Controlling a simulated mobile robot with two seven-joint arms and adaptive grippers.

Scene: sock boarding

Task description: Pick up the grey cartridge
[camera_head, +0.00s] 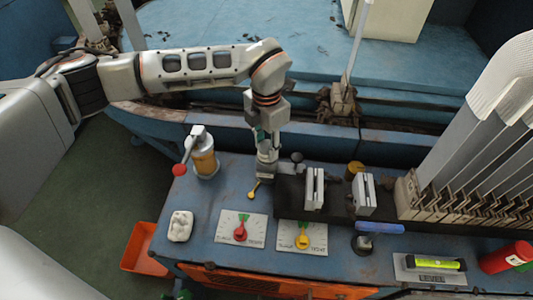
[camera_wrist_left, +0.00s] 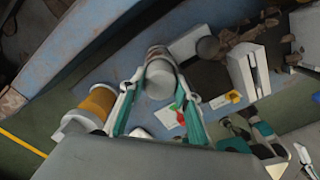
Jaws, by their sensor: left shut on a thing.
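The grey cartridge (camera_head: 266,168) is a short upright cylinder on the blue bench, at the left end of the dark rail. My left gripper (camera_head: 264,146) reaches down onto it from above. In the left wrist view the cartridge (camera_wrist_left: 160,80) sits between the two teal-and-grey fingers of the left gripper (camera_wrist_left: 160,90), which is shut on it. Whether its base still touches the bench is hard to tell.
An amber bottle with a red-knobbed lever (camera_head: 205,162) stands to the left. Two dial plates, red (camera_head: 240,229) and yellow (camera_head: 302,236), lie in front. White clamp blocks (camera_head: 315,190) stand on the rail to the right. An orange bin (camera_head: 143,248) is at lower left.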

